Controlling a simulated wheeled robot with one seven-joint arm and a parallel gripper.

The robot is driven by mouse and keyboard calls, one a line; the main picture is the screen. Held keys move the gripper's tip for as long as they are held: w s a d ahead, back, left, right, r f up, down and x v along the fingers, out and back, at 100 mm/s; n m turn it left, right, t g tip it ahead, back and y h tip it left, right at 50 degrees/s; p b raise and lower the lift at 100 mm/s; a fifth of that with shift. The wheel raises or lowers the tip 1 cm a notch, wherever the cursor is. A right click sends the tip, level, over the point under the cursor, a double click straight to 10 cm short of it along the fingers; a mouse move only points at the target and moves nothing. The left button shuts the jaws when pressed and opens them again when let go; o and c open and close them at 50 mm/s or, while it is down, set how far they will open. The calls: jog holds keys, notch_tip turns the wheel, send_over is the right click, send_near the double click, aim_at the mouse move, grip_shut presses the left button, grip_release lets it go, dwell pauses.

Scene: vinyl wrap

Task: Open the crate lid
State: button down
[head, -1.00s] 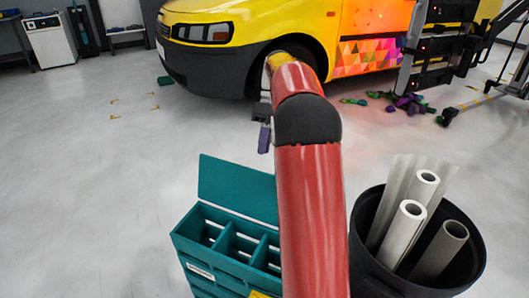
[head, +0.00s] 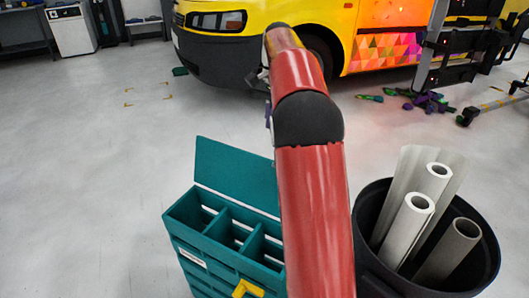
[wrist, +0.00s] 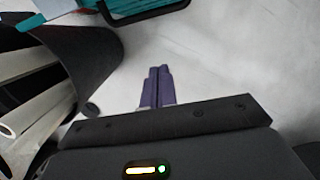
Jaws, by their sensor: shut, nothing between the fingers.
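The teal crate (head: 185,236) stands at the lower middle of the head view, with its divided compartments showing. Its lid (head: 235,175) stands up at the back edge, open. A yellow part (head: 247,289) shows on the crate's front. My red arm hides the crate's right side. My gripper (wrist: 160,70) has purple fingers, closed together with nothing between them, over bare floor in the wrist view. In the head view only a bit of it (head: 268,115) shows beside my arm, beyond the crate and apart from the lid. Teal parts (wrist: 50,8) show at the wrist view's top edge.
A black bin (head: 367,215) with several rolls (head: 406,223) stands right of the crate; it also shows at left in the wrist view (wrist: 85,50). A yellow van (head: 270,20) is behind. Scraps (head: 425,102) lie on the floor at right. The floor at left is clear.

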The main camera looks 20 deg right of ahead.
aim_at(250, 178)
jog(key=s+a+f+b, duration=0.2)
jog(key=s+a+f, duration=0.1)
jog(key=f, duration=0.4)
jog(key=shift+s+a+b, duration=0.15)
jog(key=shift+a+b, duration=0.2)
jog(key=shift+a, duration=0.2)
jog(key=shift+f, duration=0.1)
jog(key=s+a+r, duration=0.1)
jog(key=s+a+r+t+h+b, duration=0.1)
jog(key=s+a+r+h, duration=0.1)
jog(key=a, duration=0.1)
jog(key=shift+t, duration=0.4)
